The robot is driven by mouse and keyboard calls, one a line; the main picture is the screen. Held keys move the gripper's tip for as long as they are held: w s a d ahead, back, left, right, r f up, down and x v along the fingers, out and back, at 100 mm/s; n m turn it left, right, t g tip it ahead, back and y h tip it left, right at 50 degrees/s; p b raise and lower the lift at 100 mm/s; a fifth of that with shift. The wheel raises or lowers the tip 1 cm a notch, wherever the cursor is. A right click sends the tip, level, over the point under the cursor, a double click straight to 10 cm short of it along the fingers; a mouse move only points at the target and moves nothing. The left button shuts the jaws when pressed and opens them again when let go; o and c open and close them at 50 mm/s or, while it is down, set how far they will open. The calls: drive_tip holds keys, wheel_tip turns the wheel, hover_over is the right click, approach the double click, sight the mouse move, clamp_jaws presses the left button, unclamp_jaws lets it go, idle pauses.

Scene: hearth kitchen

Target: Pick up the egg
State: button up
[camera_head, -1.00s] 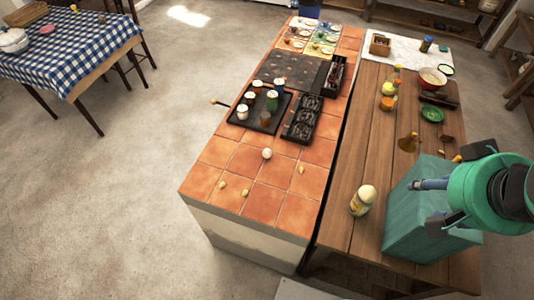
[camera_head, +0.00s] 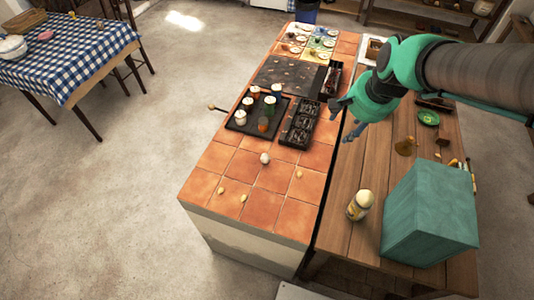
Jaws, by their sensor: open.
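A small pale rounded thing (camera_head: 265,158) lies on the orange tiled counter (camera_head: 270,178), in front of the black trays. It may be the egg, but it is too small to be sure. Smaller pale yellowish pieces (camera_head: 243,198) lie around it on the tiles, apart from it; another is to its right (camera_head: 299,174). My gripper (camera_head: 342,120) is open and empty. It hangs above the seam between the tiled counter and the wooden table, up and to the right of the pale thing.
A black tray with jars (camera_head: 236,124) and a dark sectioned tray (camera_head: 293,139) stand behind the pale thing. On the wooden table (camera_head: 340,215) are a teal box (camera_head: 430,215), a yellowish bottle (camera_head: 359,205) and a green dish (camera_head: 428,117). The counter's front tiles are mostly clear.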

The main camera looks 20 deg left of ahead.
drive_tip(key=w+a+f+m+g, duration=0.1)
drive_tip(key=w+a+f, duration=0.2)
drive_tip(key=a+f, duration=0.3)
drive_tip(key=w+a+f+m, duration=0.1)
drive_tip(key=w+a+f, duration=0.2)
drive_tip(key=a+f, duration=0.25)
drive_tip(key=m+g+p, duration=0.1)
approach(266, 156)
drive_tip(key=shift+s+d+r+y, duration=0.15)
drive_tip(key=shift+d+r, duration=0.1)
drive_tip(key=shift+r, duration=0.35)
drive_tip(key=shift+s+d+r+y, duration=0.15)
drive_tip(key=shift+d+r, duration=0.15)
drive_tip(key=shift+r, duration=0.3)
drive_tip(key=shift+w, duration=0.1)
drive_tip(key=b+x, duration=0.1)
drive_tip(key=x, duration=0.7)
drive_tip(key=shift+f, duration=0.25)
drive_tip(key=shift+f, duration=0.15)
